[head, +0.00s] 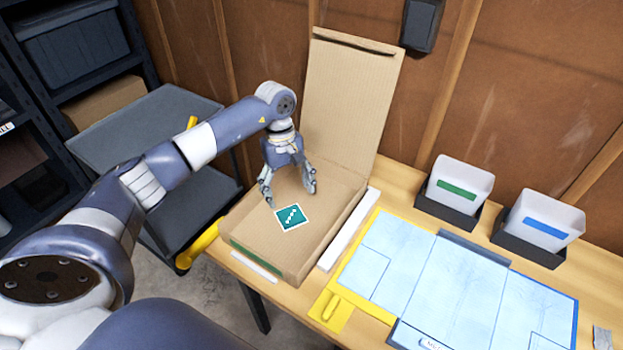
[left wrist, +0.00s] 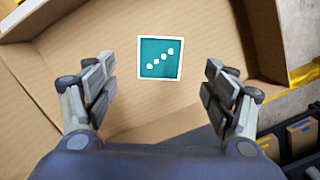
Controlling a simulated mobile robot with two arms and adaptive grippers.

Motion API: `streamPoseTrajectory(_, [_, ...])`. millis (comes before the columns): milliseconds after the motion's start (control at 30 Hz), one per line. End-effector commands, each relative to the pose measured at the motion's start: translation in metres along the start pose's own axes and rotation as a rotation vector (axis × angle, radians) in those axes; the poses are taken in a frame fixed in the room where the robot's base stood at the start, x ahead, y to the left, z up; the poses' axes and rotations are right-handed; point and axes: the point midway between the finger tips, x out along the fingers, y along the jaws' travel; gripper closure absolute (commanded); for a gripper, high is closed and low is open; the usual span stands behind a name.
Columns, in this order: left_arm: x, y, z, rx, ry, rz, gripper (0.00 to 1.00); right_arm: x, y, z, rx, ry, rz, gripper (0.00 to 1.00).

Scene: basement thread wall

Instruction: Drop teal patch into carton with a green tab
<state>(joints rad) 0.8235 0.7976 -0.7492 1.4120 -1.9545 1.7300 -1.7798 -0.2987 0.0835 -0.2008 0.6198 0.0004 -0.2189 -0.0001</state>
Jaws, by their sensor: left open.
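The teal patch (head: 291,217), a square with a white border and a diagonal row of white dots, is inside the open cardboard carton (head: 346,204) and appears to lie on its floor. The carton's lid stands upright at the back, and a green strip (head: 243,251) shows on its front left edge. My left gripper (head: 288,194) points down over the carton, open and empty. In the left wrist view the patch (left wrist: 160,58) shows ahead of the gap between the spread fingers (left wrist: 158,84), touching neither. My right gripper is out of view.
Right of the carton, a white strip (head: 349,228) and a light blue mat (head: 440,285) lie on the wooden table. Two white bins, one green-labelled (head: 458,189) and one blue-labelled (head: 543,223), stand behind the mat. A dark cart (head: 150,125) and shelving are at left.

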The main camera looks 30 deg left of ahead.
Motion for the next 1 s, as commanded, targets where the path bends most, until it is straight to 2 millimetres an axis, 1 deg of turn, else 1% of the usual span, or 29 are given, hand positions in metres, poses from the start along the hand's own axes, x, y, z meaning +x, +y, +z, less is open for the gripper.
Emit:
streamPoseTrajectory(300, [-0.067,0.001,-0.001,0.000,0.004,0.003,0.23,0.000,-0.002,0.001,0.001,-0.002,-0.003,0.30])
streamPoseTrajectory(400, [-0.085,0.000,-0.001,0.000,0.003,0.002,0.23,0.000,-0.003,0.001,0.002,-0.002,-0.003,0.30])
streamPoseTrajectory(500, [-0.098,0.000,-0.001,0.000,0.002,0.002,0.23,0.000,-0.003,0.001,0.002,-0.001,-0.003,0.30])
streamPoseTrajectory(600, [-0.106,0.000,-0.001,0.000,0.001,0.000,0.23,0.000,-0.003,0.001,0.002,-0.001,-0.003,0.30])
streamPoseTrajectory(700, [-0.110,-0.001,-0.001,0.000,0.001,-0.001,0.23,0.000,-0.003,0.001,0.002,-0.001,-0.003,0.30])
streamPoseTrajectory(1000, [-0.110,-0.001,-0.001,0.000,0.000,-0.001,0.23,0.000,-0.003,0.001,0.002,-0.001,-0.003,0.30])
